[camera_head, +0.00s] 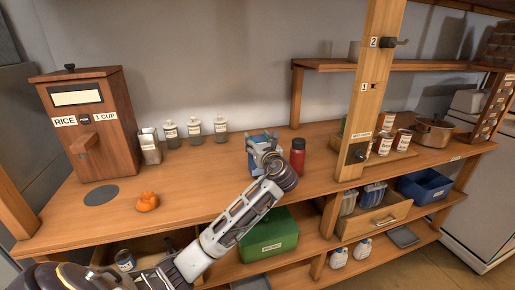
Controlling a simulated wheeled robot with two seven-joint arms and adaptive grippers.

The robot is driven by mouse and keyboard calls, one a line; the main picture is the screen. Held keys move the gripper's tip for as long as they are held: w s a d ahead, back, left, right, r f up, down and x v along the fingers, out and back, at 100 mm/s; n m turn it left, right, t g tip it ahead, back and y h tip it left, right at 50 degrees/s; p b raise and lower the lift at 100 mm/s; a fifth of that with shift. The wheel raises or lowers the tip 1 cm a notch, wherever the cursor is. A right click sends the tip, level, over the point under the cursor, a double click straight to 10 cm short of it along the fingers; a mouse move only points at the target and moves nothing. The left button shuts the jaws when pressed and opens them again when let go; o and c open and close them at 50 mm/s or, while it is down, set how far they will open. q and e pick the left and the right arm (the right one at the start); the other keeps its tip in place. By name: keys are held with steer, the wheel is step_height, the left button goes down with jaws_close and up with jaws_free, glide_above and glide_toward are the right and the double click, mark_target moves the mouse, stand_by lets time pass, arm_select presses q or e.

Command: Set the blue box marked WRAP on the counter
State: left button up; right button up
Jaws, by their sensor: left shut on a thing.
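The blue box (255,146) is upright at the counter's middle, at the tip of my left arm. My left gripper (266,152) is shut on it and covers much of its front. The WRAP marking cannot be read from here. The wooden counter (205,188) runs across the view. Whether the box's base touches the counter is hidden by my gripper and wrist. My right gripper is not in view.
A red bottle (298,158) stands just right of the box. Several lidded jars (195,131), a rice dispenser (92,125) and an orange lump (147,202) are to the left. A wooden post (371,90) rises at right. A green bin (270,236) sits below. The front-left counter is mostly clear.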

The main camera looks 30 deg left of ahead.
arm_select(q)
step_height(320, 180, down, 2)
steer(key=shift+f, duration=0.25)
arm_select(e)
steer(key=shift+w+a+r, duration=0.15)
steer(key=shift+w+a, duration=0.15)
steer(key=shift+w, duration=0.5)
arm_select(q)
steer(key=shift+f, duration=0.15)
steer(key=o, duration=1.5)
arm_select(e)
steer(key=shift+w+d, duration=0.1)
